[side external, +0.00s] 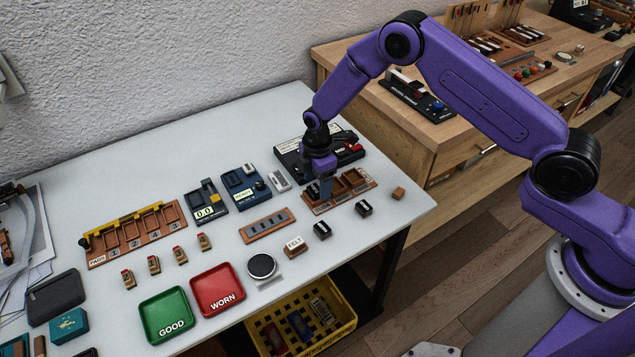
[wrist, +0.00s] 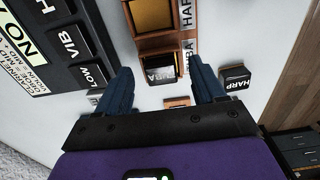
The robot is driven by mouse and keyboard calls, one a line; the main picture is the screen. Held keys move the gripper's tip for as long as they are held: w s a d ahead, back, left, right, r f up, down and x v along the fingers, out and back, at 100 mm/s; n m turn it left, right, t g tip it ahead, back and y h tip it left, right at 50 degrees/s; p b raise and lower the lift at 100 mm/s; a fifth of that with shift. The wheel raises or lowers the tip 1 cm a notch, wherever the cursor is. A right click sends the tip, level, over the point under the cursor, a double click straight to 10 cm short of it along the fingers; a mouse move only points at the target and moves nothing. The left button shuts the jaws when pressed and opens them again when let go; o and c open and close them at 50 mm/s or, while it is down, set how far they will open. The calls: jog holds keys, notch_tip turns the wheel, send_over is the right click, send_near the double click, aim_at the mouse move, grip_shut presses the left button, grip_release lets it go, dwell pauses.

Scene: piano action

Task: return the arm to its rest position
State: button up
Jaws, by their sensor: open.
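My gripper (side external: 322,192) points down over the left end of a wooden compartment tray (side external: 362,186) near the table's right end. In the wrist view my gripper (wrist: 165,82) has its two blue fingers spread wide apart, with nothing clamped between them. A dark-topped block (wrist: 161,73) sits in the tray's near compartment and shows between the fingers. Both fingers appear clear of it; their exact height above the tray is unclear. My arm reaches across from the right side.
A black labelled device (side external: 291,165) stands close behind my gripper. Dark blocks (side external: 363,208) (side external: 322,230) and a small brown block (side external: 398,193) lie nearby. Green (side external: 148,328) and red (side external: 198,307) trays stand at the front. A wooden cabinet (side external: 440,140) stands beyond the table.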

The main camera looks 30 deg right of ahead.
jog(key=shift+r, duration=3.05)
jog(key=shift+s+r, duration=0.15)
jog(key=shift+r, duration=0.05)
jog(key=s+d+r+m, duration=0.2)
jog(key=s+r+m, duration=0.1)
jog(key=s+r, duration=1.3)
jog(key=s+d+r, duration=0.1)
jog(key=s+d, duration=0.3)
jog(key=s, duration=0.3)
jog(key=s+d+r+m, duration=0.1)
jog(key=s+d, duration=0.3)
jog(key=s, duration=0.3)
jog(key=s+d+r+m, duration=0.1)
jog(key=s+d+r, duration=0.1)
jog(key=s+d, duration=0.2)
jog(key=s, duration=0.3)
jog(key=shift+s, duration=0.15)
